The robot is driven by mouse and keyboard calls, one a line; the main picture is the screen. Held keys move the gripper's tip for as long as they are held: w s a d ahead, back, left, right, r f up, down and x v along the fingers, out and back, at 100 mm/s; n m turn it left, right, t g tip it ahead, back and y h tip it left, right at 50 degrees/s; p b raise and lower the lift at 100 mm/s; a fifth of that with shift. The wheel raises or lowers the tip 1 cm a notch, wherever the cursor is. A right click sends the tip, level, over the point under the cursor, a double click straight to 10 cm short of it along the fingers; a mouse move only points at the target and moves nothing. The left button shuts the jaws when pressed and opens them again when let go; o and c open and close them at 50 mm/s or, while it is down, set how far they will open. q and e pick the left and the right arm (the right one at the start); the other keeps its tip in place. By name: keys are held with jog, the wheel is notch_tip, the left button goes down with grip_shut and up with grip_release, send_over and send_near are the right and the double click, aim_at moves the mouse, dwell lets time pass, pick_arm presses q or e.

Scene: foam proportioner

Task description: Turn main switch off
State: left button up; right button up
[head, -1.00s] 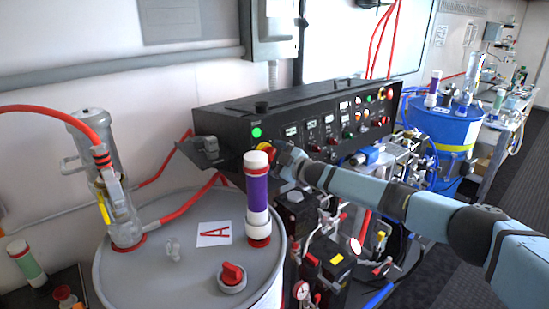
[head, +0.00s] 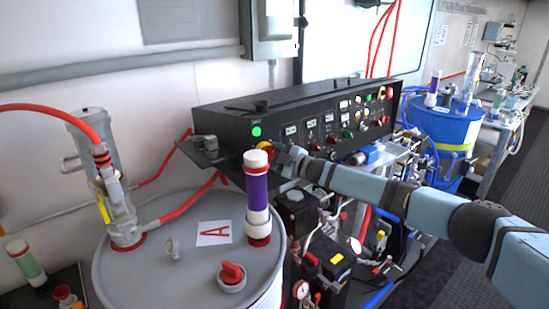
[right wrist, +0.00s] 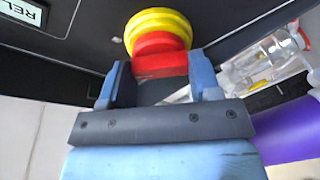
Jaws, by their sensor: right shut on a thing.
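The main switch (head: 264,147) is a red handle on a yellow round base, at the left end of the black control panel (head: 225,124). In the right wrist view the switch (right wrist: 158,32) is close up, with the lower part of its red handle between my fingers. My right gripper (head: 278,154) is shut on that handle, and its fingers also show in the right wrist view (right wrist: 160,78). The gripper partly hides the switch in the head view. A green light (head: 257,132) is lit above the switch. My left gripper is not in view.
A grey drum (head: 140,270) stands in front, with a purple-banded cylinder (head: 257,195) upright on it, close left of my right gripper. Hoses and valves crowd the space below my right arm. A blue drum (head: 445,128) stands at the back right.

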jog(key=n+g, duration=0.1)
jog(key=n, duration=0.2)
jog(key=shift+r+n, duration=0.15)
jog(key=shift+n, duration=0.25)
jog(key=n+p, duration=0.1)
jog(key=n, duration=0.2)
jog(key=shift+r+n+g+h+p, duration=0.1)
jog(key=shift+n+g+h+p, duration=0.2)
jog(key=shift+n+g+p, duration=0.1)
jog(key=n+p, duration=0.1)
jog(key=n, duration=0.1)
jog(key=shift+n+h, duration=0.3)
jog(key=shift+r+n+g+h+p, duration=0.1)
jog(key=shift+n+g+h+p, duration=0.2)
jog(key=shift+n+p, duration=0.6)
jog(key=shift+n+h+p, duration=0.5)
jog(key=shift+n+p, duration=0.15)
jog(key=shift+n, duration=1.05)
jog(key=o, duration=0.9)
